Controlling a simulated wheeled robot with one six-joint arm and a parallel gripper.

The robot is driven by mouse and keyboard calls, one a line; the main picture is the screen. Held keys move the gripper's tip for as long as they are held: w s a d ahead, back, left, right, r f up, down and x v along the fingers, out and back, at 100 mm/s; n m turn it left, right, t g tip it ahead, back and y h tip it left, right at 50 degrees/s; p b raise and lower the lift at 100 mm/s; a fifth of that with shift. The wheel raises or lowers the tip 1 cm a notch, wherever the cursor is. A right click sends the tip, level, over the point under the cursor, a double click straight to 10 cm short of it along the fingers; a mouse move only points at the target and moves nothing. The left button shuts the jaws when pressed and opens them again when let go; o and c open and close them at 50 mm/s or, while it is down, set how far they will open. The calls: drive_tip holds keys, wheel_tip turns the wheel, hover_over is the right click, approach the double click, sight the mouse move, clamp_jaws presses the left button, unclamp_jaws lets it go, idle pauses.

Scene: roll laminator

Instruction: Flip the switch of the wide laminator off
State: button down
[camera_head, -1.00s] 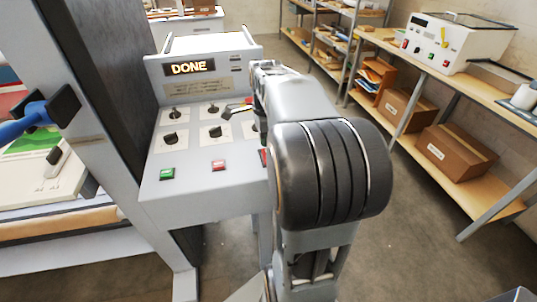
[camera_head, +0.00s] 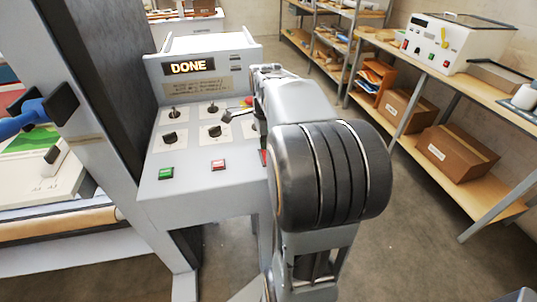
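The wide laminator's grey control panel (camera_head: 191,190) stands left of centre, with a lit display (camera_head: 189,68) reading "DONE". Its sloped face has an upper-left switch (camera_head: 174,112), an upper-middle switch (camera_head: 212,108), a lower-left knob (camera_head: 170,137) and a lower-middle knob (camera_head: 215,130). Which control is the power switch cannot be told, as the labels are unreadable. My gripper (camera_head: 236,114) is over the right part of the panel, mostly hidden behind my arm. A dark finger part points left, close to the upper-middle switch; contact cannot be told.
A green button (camera_head: 166,173) and a red button (camera_head: 218,165) sit on the lower panel. A red and yellow button (camera_head: 247,101) is partly hidden by my arm. A dark upright post (camera_head: 90,80) borders the panel's left. A bench (camera_head: 440,75) with a smaller white machine (camera_head: 452,42) stands right.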

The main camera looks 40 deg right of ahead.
drive_tip(key=shift+f+b, duration=0.35)
drive_tip(key=shift+f, duration=0.3)
drive_tip(key=shift+r, duration=0.15)
wheel_tip(320, 180, up, 7)
drive_tip(key=p, duration=0.6)
idle(0.8)
